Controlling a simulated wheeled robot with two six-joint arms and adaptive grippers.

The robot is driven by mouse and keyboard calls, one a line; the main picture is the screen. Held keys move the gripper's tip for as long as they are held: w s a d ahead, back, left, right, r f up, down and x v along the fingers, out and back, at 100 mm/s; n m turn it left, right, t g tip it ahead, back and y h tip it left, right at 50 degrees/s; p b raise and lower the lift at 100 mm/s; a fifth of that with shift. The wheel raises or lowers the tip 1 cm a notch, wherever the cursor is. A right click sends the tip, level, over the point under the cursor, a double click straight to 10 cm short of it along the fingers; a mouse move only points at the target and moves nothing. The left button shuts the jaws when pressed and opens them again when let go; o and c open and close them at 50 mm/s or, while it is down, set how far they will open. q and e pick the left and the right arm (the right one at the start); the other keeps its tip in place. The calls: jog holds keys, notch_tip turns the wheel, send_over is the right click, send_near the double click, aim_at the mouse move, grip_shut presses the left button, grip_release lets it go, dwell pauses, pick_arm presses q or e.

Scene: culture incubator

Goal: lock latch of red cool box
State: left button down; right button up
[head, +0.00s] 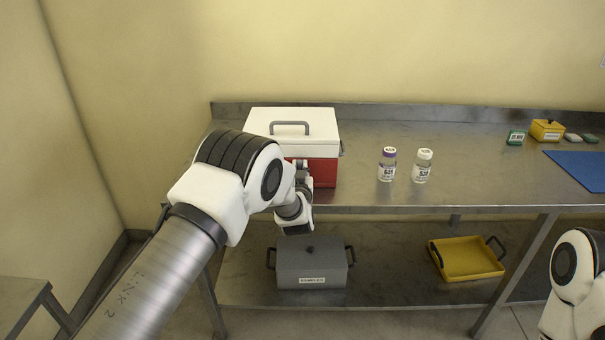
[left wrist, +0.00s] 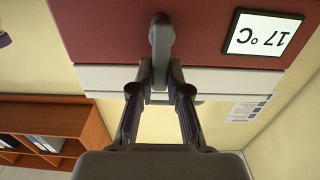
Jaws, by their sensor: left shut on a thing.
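The cool box (head: 322,172) has a red body and a closed white lid (head: 262,121) with a grey handle; it stands on the upper shelf of the steel bench. My left gripper (head: 302,166) is at its front face, largely hidden by my arm in the head view. In the left wrist view the red body (left wrist: 100,30) appears above the white lid edge (left wrist: 105,78). The grey latch (left wrist: 161,38) lies on the red front, and my left gripper (left wrist: 160,75) is shut on its end. My right gripper is out of view.
Two labelled bottles (head: 387,165) (head: 422,166) stand right of the box. A small yellow box (head: 546,130) and blue mat (head: 582,168) are farther right. A grey lidded box (head: 311,265) and yellow tray (head: 467,258) sit on the lower shelf.

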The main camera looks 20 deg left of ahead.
pick_arm(q)
jog(key=shift+f, duration=0.1)
jog(key=c, duration=1.1)
grip_release()
jog(key=shift+s, duration=0.1)
jog(key=v, duration=1.2)
